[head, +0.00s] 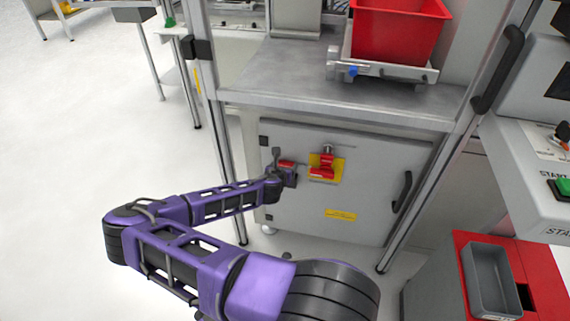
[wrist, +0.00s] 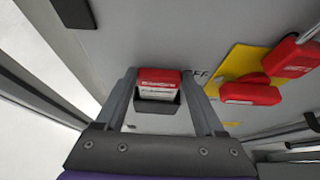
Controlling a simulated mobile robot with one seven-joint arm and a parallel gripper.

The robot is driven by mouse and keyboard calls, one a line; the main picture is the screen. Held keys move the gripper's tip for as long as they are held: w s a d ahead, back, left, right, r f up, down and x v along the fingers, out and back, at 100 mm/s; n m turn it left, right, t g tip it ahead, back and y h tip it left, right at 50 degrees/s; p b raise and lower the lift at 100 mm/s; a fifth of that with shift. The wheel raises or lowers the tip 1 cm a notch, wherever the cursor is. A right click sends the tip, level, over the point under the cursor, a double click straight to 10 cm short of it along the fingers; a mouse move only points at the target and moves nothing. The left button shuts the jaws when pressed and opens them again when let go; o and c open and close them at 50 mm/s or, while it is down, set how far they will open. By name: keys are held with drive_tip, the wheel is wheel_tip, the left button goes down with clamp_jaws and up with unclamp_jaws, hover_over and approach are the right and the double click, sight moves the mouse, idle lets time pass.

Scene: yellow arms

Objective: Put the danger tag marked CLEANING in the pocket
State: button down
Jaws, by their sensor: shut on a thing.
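A red-topped tag with a white lower part (wrist: 158,77) is between my fingertips in the wrist view; its small print is too blurred to read. My gripper (wrist: 158,88) is shut on it. A dark grey pocket (wrist: 157,105) covers the tag's lower edge, and the tag's red top stands above its rim. I cannot tell how deep the tag sits or whether it touches the bottom. In the head view, my gripper (head: 285,174) is at the grey cabinet door, with the tag's red top (head: 286,164) just showing.
A red switch handle with a red padlock (head: 322,171) on a yellow plate is close right of my gripper. The grey cabinet door (head: 375,205) has a black handle (head: 402,192) at right. A frame post (head: 222,150) stands at left. Open floor lies left.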

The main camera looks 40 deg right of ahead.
unclamp_jaws()
drive_tip(key=p+v, duration=0.2)
drive_tip(key=v, duration=1.5)
drive_tip(key=shift+s, duration=0.25)
drive_tip(key=shift+r, duration=0.1)
drive_tip(key=shift+w+a+p, duration=0.1)
drive_tip(key=shift+p, duration=0.2)
